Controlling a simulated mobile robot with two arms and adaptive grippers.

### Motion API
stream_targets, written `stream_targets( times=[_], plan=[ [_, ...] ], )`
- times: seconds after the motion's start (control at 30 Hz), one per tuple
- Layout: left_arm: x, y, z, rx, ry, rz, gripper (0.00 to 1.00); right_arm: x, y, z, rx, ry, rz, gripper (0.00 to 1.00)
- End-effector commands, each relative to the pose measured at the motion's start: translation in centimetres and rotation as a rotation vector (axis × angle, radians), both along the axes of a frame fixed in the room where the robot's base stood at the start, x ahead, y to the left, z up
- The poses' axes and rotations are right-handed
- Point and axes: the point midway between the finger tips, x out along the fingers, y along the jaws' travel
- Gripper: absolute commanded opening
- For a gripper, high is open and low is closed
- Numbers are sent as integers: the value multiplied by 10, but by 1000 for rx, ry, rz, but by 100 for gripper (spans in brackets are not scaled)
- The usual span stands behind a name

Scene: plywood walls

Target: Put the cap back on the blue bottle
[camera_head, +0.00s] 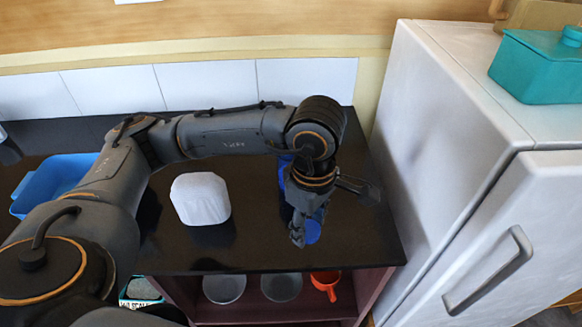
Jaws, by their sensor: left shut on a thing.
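My left gripper (312,218) is low over the dark counter near its right front corner, fingers pointing down. It is shut on a small blue piece (313,231), which looks like the cap. My fingers cover part of it, and I cannot tell whether it touches the counter. More blue, apparently the bottle (285,168), shows behind my left wrist. My arm hides most of it, so its top and its exact stance are unclear. My right gripper is not in view.
A white rounded block (200,198) stands mid-counter. A blue tray (58,178) is at the left. A white fridge (440,120) bounds the counter on the right, with a teal box (535,75) on top. Bowls (224,288) and a red cup (326,283) sit on the shelf below.

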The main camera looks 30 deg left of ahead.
Motion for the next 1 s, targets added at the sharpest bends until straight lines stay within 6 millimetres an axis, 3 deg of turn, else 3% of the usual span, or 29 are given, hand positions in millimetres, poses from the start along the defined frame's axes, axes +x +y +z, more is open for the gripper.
stream_targets(
  times=[0.4,0.6,0.8,1.0],
  plan=[
    [-1,16,-15,0,0,-902,34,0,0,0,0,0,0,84],
    [-2,22,-21,-1,0,-1244,34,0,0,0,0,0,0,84],
    [-3,25,-23,-2,0,-1410,34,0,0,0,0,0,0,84],
    [-3,25,-23,-2,-1,-1435,34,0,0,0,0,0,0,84]
  ],
)
